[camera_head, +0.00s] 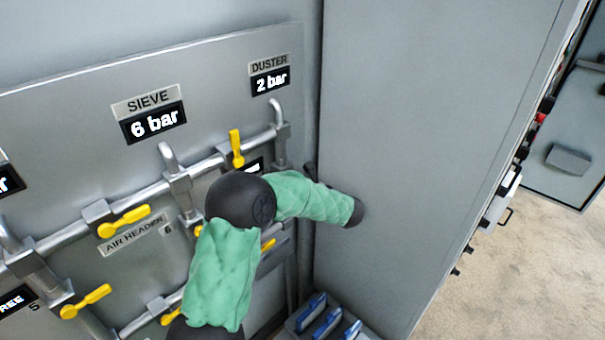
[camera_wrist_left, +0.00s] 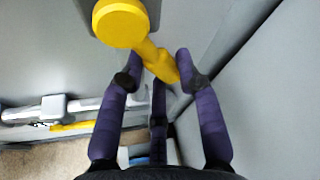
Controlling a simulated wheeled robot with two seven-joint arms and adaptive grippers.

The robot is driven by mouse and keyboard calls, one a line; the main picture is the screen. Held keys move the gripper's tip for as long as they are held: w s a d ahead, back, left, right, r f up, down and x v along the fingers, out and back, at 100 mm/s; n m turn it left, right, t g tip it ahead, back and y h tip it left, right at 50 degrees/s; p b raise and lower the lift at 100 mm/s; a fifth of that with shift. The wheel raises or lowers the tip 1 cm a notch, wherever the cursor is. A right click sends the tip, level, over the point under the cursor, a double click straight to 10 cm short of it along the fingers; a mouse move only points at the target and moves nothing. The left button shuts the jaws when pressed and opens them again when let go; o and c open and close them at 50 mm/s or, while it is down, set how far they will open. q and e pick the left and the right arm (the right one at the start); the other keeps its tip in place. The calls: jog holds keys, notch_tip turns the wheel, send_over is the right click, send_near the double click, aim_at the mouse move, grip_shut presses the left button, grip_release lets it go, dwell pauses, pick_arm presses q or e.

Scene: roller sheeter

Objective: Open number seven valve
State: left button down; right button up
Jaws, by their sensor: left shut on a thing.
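Labels 5 and 6 are readable on the panel; no 7 shows. My right gripper is in neither view.
Other yellow levers sit on the pipes: an upright one (camera_head: 237,148) and slanted ones (camera_head: 123,222) (camera_head: 85,300). A tall grey cabinet wall (camera_head: 420,120) stands close on the right of the arm. Blue-edged items (camera_head: 325,318) lie at the bottom. Floor (camera_head: 520,270) is clear at right.

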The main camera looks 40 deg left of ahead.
pick_arm(q)
jog(key=shift+s+a+f+m+g+p, duration=0.15)
jog(key=shift+s+m+g+p, duration=0.8)
jog(key=shift+p, duration=0.9)
jog(key=shift+s+f+m+g+p, duration=0.15)
jog(key=shift+s+m+g+p, duration=0.45)
jog(key=shift+m+p, duration=0.9)
jog(key=shift+n+p, duration=0.25)
jog(key=shift+p, duration=0.1)
jog(key=c, duration=1.1)
grip_release()
jog(key=shift+c, duration=0.2)
jog(key=w+v, duration=0.1)
jog(key=v, duration=1.1)
jog(key=shift+s, duration=0.5)
